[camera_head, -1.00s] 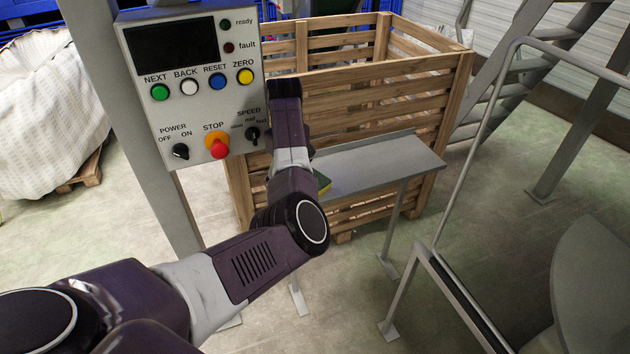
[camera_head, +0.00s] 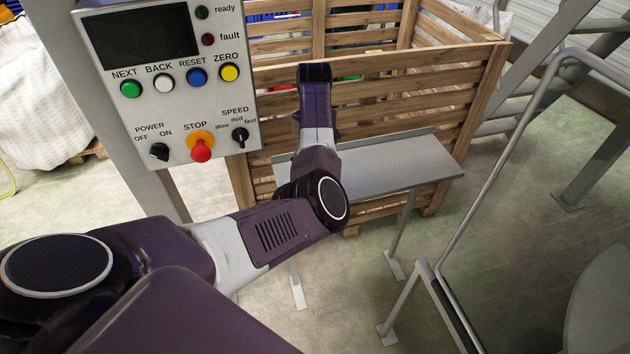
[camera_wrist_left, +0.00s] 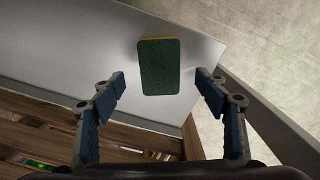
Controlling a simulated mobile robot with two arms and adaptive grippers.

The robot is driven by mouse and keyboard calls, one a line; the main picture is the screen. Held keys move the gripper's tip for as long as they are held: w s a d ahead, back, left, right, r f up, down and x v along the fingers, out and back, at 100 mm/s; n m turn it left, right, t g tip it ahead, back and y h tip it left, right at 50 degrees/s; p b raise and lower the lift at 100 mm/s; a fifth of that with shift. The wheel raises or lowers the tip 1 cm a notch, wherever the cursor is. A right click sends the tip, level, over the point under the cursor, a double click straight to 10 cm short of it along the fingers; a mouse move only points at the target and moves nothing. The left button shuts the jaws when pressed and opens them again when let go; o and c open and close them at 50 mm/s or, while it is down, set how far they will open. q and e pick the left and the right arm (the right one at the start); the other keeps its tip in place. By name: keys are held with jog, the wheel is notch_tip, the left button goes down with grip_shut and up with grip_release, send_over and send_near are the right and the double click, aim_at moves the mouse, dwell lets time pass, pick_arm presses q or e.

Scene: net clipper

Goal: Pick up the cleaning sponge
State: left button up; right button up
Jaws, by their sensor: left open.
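The cleaning sponge (camera_wrist_left: 159,67) shows in the left wrist view, its green side facing the camera and a thin yellow edge at its top. It lies on the grey shelf (camera_head: 400,170), near the shelf's end in the wrist view. My left gripper (camera_wrist_left: 160,78) is open, with one finger on each side of the sponge and a gap to both. I cannot tell how far above the sponge the fingers are. In the head view my left arm hides the sponge and the left gripper. My right gripper is not in view.
A wooden slatted crate (camera_head: 400,103) stands behind the shelf. A control panel (camera_head: 165,85) with buttons is on a post to the left. A metal handrail (camera_head: 500,165) rises on the right. The shelf's right part is clear.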

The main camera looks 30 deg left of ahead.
pick_arm(q)
notch_tip(320, 180, down, 4)
jog(key=shift+a+f+p, duration=0.1)
jog(key=shift+a+p, duration=0.05)
jog(key=shift+p, duration=0.3)
jog(key=shift+w+f, duration=0.1)
jog(key=shift+f, duration=0.25)
jog(key=c, duration=0.7)
jog(key=shift+c, duration=0.7)
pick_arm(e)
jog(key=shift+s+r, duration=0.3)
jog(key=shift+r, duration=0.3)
pick_arm(q)
jog(key=shift+r, duration=0.1)
notch_tip(320, 180, up, 20)
jog(key=shift+b, duration=0.45)
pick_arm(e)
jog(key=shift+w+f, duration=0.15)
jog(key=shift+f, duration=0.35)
